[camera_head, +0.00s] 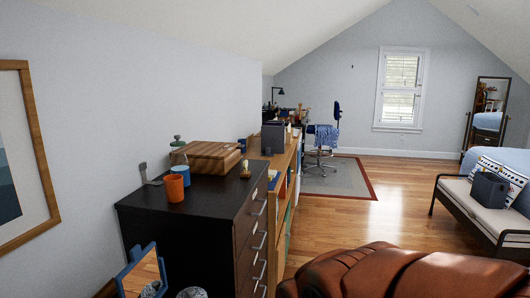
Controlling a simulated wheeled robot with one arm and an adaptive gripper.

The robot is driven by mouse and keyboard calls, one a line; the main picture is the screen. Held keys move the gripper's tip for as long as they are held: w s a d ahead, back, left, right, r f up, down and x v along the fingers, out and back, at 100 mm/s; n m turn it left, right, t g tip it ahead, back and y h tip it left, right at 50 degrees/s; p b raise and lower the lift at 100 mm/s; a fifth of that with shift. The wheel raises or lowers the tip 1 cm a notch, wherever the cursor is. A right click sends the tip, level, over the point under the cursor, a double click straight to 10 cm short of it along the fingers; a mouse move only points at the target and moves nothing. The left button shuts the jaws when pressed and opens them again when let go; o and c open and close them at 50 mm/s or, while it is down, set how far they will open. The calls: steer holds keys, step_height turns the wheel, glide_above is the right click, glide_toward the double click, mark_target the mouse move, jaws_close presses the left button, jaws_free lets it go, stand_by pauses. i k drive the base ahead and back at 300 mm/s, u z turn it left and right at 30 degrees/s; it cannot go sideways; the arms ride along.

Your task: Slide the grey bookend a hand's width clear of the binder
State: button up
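A small grey L-shaped piece (146,174), which looks like the bookend, stands at the back left of the black dresser top, near the wall. A dark grey upright block (273,139) on the wooden cabinet beyond may be the binder; it is too small to be sure. No binder shows clearly beside the grey piece. My gripper is not in view.
On the black dresser (215,207) stand an orange cup (174,188), a blue cup (181,174) and a wooden box (207,156). A brown leather chair (400,274) fills the lower right. Wooden floor (345,222) is clear beyond it.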

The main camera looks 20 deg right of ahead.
mark_target(268, 144)
steer(key=z, duration=1.25)
steer(key=i, duration=6)
steer(key=u, duration=1.65)
